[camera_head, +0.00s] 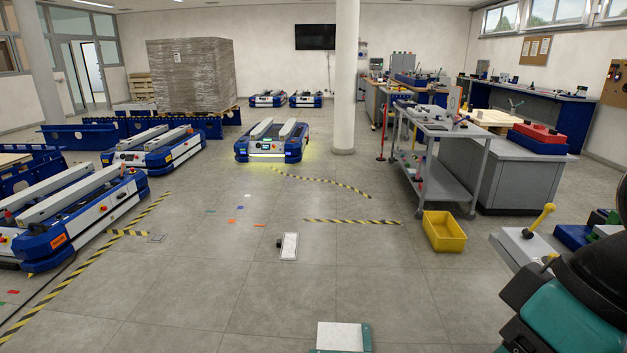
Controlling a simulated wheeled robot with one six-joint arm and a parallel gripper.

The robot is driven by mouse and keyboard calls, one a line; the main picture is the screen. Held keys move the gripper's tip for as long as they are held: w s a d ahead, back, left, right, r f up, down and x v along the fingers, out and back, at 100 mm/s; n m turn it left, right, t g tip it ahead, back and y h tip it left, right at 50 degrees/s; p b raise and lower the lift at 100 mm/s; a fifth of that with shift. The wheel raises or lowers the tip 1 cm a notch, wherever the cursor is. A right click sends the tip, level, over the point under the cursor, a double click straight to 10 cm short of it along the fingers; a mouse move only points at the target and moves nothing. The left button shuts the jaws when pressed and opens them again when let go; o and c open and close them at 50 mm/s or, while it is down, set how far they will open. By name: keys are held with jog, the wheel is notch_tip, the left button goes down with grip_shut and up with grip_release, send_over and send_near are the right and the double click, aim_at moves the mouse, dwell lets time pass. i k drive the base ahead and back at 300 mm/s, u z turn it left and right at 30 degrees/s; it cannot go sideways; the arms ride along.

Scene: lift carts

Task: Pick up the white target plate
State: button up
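A small white rectangular plate (289,246) lies on the grey floor near the middle of the view, with its long side pointing away from me. A small dark object sits just left of it. Whether this is the target plate I cannot tell for sure. A second white square surface (340,337) with teal edges shows at the bottom edge, cut off by the frame. Dark and teal parts that look like my own arm fill the lower right corner. My gripper's fingers are not visible.
A yellow bin (444,232) stands on the floor to the right, in front of a grey metal cart (445,128). Low blue-and-white lift carts (272,143) stand at the left and centre. A white pillar (346,80) rises behind. Floor around the small plate is clear.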

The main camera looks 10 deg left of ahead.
aim_at(288, 252)
jog(key=u, duration=0.9)
jog(key=i, duration=2.25)
jog(key=u, duration=0.35)
jog(key=i, duration=2.5)
jog(key=z, duration=0.9)
jog(key=i, duration=0.95)
jog(key=z, duration=0.35)
